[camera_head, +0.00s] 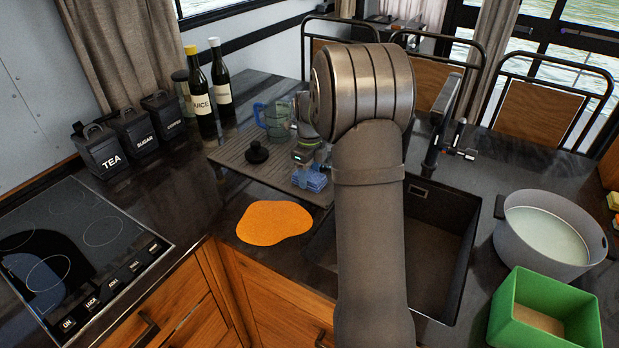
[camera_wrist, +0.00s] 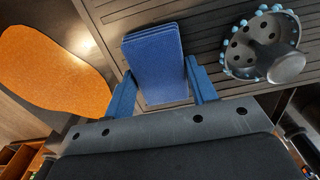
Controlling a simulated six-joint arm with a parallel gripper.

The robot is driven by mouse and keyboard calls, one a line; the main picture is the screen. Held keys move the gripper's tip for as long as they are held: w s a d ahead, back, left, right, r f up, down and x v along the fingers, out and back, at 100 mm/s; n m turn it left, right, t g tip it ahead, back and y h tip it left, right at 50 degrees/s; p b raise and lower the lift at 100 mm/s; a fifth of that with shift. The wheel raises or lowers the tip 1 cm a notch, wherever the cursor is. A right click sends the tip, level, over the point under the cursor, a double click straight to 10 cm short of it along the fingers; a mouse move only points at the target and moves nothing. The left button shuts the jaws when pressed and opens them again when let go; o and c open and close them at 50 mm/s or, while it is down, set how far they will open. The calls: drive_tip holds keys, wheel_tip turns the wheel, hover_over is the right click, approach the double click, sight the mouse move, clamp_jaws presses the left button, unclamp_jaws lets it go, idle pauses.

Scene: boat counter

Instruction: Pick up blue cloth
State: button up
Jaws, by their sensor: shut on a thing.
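The blue cloth (camera_wrist: 155,62) is a folded, layered rectangular stack. In the wrist view it sits between the two blue fingers of my gripper (camera_wrist: 163,90), which is shut on it. In the head view the cloth (camera_head: 312,180) is small, at the front edge of the slatted board (camera_head: 232,155), below my gripper (camera_head: 308,172). I cannot tell whether the cloth touches the board or is just above it. My arm hides part of the area to the right of the cloth.
An orange mat (camera_head: 273,222) lies in front of the board. A dark knob-shaped thing (camera_head: 257,152) and a blue-handled jug (camera_head: 275,120) stand on the board. The sink (camera_head: 440,215) is right of my arm, then a grey basin (camera_head: 550,235) and a green box (camera_head: 540,315).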

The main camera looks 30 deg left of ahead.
sight(314, 176)
drive_tip(key=shift+r, duration=0.55)
drive_tip(key=r, duration=0.2)
drive_tip(key=d+r, duration=0.1)
drive_tip(key=shift+w+d+r, duration=0.1)
drive_tip(key=shift+r, duration=0.3)
drive_tip(key=w+d+r, duration=0.1)
drive_tip(key=d+r, duration=0.5)
drive_tip(key=d, duration=0.4)
drive_tip(key=shift+w+d, duration=0.15)
drive_tip(key=shift+d, duration=0.1)
